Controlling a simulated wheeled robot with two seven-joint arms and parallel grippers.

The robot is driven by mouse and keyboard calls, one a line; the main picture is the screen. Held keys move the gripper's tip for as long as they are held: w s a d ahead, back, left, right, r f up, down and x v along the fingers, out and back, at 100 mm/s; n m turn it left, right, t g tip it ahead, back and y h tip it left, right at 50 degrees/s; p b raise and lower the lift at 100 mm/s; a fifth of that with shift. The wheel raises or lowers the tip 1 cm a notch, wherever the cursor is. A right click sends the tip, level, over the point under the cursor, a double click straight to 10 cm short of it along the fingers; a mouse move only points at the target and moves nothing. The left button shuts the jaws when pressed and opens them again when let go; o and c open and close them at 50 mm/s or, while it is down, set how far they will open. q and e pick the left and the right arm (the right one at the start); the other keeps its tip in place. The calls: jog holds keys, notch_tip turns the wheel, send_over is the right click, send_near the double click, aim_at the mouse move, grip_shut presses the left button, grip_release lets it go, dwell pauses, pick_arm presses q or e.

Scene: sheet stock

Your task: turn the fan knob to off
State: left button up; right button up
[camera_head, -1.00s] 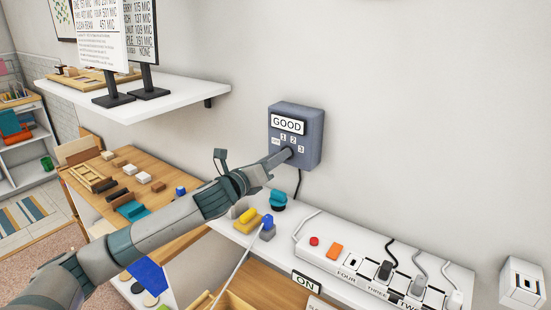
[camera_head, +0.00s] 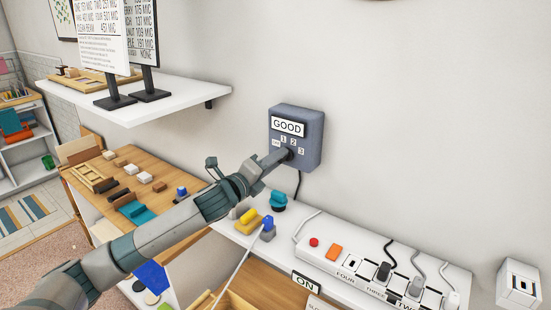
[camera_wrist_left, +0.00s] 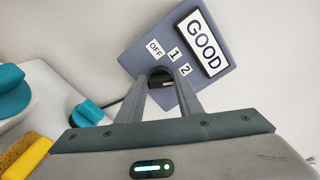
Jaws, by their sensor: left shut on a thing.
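The fan control box (camera_head: 297,137) is a blue-grey box on the wall. The dark knob (camera_wrist_left: 160,76) sits below the marks, mostly hidden by my fingers. My left gripper (camera_head: 284,154) reaches the box from the left and is shut on the knob. In the left wrist view the two fingers (camera_wrist_left: 160,92) meet around the knob. Which mark the knob points at is hidden. My right gripper is not in view.
Below the box, a white shelf holds a power strip (camera_head: 365,263) with cords, a teal knob-like object (camera_head: 278,201) and a yellow block (camera_head: 247,216). A white upper shelf (camera_head: 140,97) with sign stands is at the left. The wall right of the box is bare.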

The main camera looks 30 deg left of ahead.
pick_arm(q)
jog(key=shift+d+f+n+p, duration=0.15)
jog(key=shift+n+p, duration=0.7)
jog(key=shift+n, duration=2.15)
jog(key=shift+a+f+n+p, duration=0.15)
jog(key=shift+n+p, duration=0.75)
jog(key=shift+n, duration=2.1)
jog(key=shift+d+f+n+p, duration=0.2)
jog(key=shift+n+p, duration=0.65)
jog(key=shift+n, duration=2.15)
jog(key=o, duration=1.1)
jog(key=shift+a, duration=0.1)
jog(key=shift+s, duration=0.15)
